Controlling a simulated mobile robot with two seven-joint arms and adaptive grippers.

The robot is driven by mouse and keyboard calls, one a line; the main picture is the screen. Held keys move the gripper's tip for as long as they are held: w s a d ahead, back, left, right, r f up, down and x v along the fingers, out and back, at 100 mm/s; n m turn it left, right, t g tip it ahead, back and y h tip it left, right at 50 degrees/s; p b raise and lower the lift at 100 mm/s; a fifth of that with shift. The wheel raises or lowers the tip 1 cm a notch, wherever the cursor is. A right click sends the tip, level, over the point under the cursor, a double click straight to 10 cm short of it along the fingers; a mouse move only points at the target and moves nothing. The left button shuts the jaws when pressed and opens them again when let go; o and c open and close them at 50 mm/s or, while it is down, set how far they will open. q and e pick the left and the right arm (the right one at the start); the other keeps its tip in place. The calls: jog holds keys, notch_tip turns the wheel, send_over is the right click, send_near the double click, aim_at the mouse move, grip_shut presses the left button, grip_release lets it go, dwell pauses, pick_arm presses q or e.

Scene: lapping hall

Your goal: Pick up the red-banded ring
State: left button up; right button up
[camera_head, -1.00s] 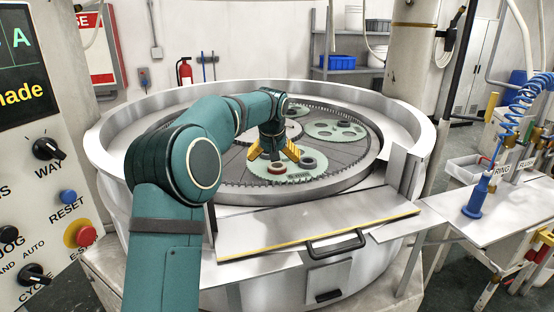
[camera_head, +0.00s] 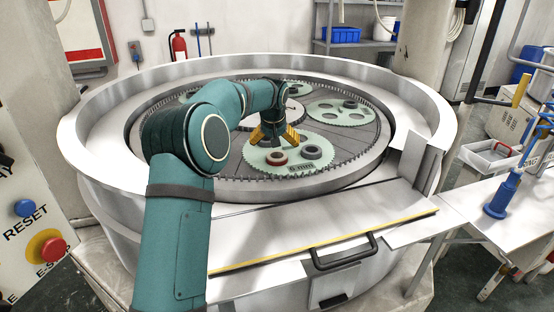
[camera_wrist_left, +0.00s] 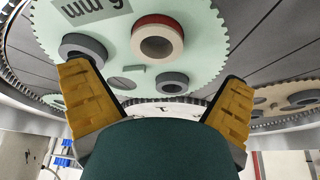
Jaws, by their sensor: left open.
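The red-banded ring (camera_head: 277,153) lies on a pale green toothed carrier (camera_head: 258,164) in the round machine. In the left wrist view the ring (camera_wrist_left: 158,20) shows a red band around a pale body with a dark centre hole. My left gripper (camera_head: 274,136) has yellow fingers, points down and is open and empty, above and just behind the ring in the head view. In the left wrist view the ring appears beyond the open fingertips (camera_wrist_left: 157,76), roughly centred between them. My right gripper is in neither view.
A grey ring (camera_head: 312,147) sits right of the red-banded ring on the same carrier. Another carrier (camera_head: 332,113) holds more dark rings. The machine's high metal rim (camera_head: 88,155) surrounds the plate. A front shelf with a handle (camera_head: 342,250) lies nearest me.

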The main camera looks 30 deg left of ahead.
aim_at(277, 155)
pick_arm(q)
jog(key=x, duration=0.8)
jog(key=shift+w+d+r, duration=0.1)
jog(key=shift+w+r, duration=0.05)
jog(key=shift+w, duration=0.1)
jog(key=c, duration=1.3)
jog(key=shift+r, duration=0.1)
